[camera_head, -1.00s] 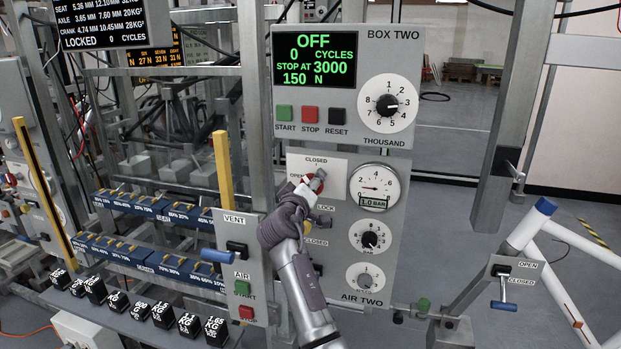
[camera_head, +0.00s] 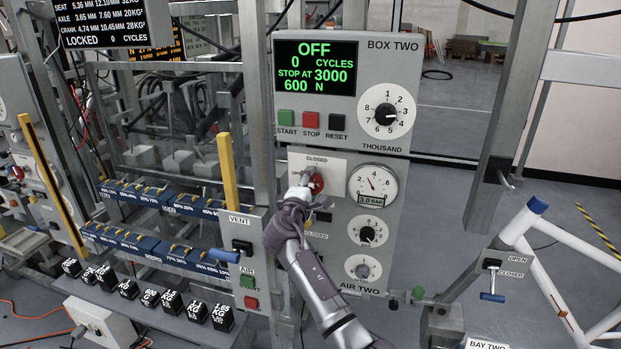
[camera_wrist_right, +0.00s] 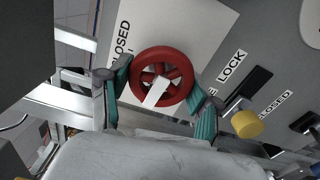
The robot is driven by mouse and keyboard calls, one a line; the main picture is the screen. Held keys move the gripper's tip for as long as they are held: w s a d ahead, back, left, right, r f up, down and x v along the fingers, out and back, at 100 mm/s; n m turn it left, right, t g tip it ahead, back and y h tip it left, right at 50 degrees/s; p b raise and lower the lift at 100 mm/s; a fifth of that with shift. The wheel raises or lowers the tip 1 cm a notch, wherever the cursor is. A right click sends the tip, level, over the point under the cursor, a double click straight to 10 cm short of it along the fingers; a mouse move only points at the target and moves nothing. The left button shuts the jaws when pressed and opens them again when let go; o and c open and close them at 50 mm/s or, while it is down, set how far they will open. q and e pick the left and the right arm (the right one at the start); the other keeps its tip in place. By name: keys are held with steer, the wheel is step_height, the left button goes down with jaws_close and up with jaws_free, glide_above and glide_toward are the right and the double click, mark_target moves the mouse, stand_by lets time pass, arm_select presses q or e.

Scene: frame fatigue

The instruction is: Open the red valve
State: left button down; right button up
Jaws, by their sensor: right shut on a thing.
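The red valve (camera_head: 317,184) is a small round handwheel on the AIR TWO panel, below the CLOSED label and beside a partly covered OPEN label. In the right wrist view the wheel (camera_wrist_right: 163,60) shows red spokes and a white bar across its lower middle. My right gripper (camera_head: 304,179) is shut on the red valve; its teal-padded fingers sit at either side of the rim in the wrist view (camera_wrist_right: 160,98). In the head view my gripper hides the wheel's left part. My left gripper is not in view.
The pressure gauge (camera_head: 374,183) right of the valve reads 3.0 BAR. The BOX TWO display (camera_head: 316,68) reads OFF, 0 cycles, 600 N. A yellow knob (camera_wrist_right: 246,124) is close to my right finger. Black weights (camera_head: 171,302) line a shelf at lower left.

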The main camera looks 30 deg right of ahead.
steer(key=shift+r+n+p, duration=0.1)
steer(key=shift+n+p, duration=0.2)
steer(key=shift+n, duration=0.1)
stand_by(0.3)
steer(key=o, duration=1.1)
steer(key=shift+d, duration=0.15)
steer(key=shift+o, duration=0.2)
steer(key=shift+s+a, duration=0.1)
steer(key=shift+a, duration=0.15)
steer(key=v, duration=1.1)
steer(key=shift+s+a, duration=0.2)
steer(key=shift+a, duration=0.05)
